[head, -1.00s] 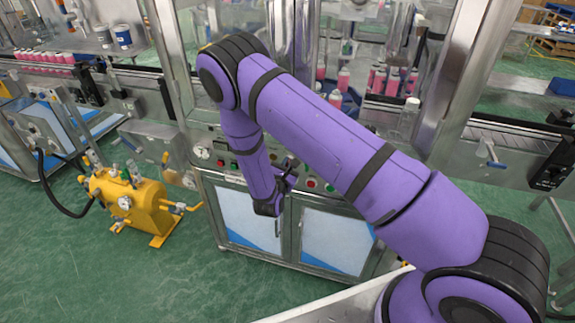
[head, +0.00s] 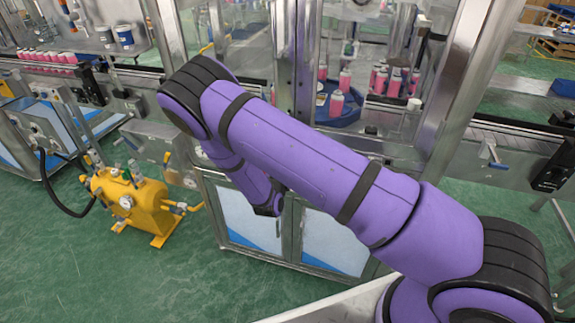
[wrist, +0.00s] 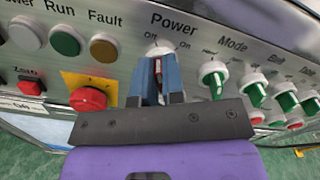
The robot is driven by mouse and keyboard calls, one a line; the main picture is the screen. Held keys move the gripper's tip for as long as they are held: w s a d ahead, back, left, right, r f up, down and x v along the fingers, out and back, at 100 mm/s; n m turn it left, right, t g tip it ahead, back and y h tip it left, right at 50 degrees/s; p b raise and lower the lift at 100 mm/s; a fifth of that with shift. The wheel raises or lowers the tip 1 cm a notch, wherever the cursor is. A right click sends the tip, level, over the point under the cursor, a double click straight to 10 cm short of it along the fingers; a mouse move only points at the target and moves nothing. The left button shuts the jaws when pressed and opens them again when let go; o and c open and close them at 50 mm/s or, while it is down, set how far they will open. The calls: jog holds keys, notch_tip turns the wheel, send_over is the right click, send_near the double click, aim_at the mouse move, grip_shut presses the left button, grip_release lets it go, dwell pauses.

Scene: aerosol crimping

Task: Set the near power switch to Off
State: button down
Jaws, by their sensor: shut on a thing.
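The power switch (wrist: 157,50) is in the wrist view at upper middle, under the printed word "Power" with "Off" to its upper left and "On" to its upper right. It has a pale round base, and a thin strip of its reddish handle shows between my fingers. My gripper (wrist: 158,66) has its two blue fingers closed on the handle from both sides. The fingers hide much of the handle, so its exact setting is hard to tell. In the head view my purple arm covers the switch and most of the panel.
A red emergency button (wrist: 88,99) on a yellow plate sits left of my fingers. Green-handled selector switches (wrist: 213,78) sit close on the right. Indicator lamps (wrist: 64,42) are at upper left. A yellow machine (head: 130,203) stands on the floor left of the cabinet.

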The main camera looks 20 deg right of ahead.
jog(key=shift+n, duration=0.4)
jog(key=c, duration=1.2)
grip_release()
jog(key=v, duration=1.1)
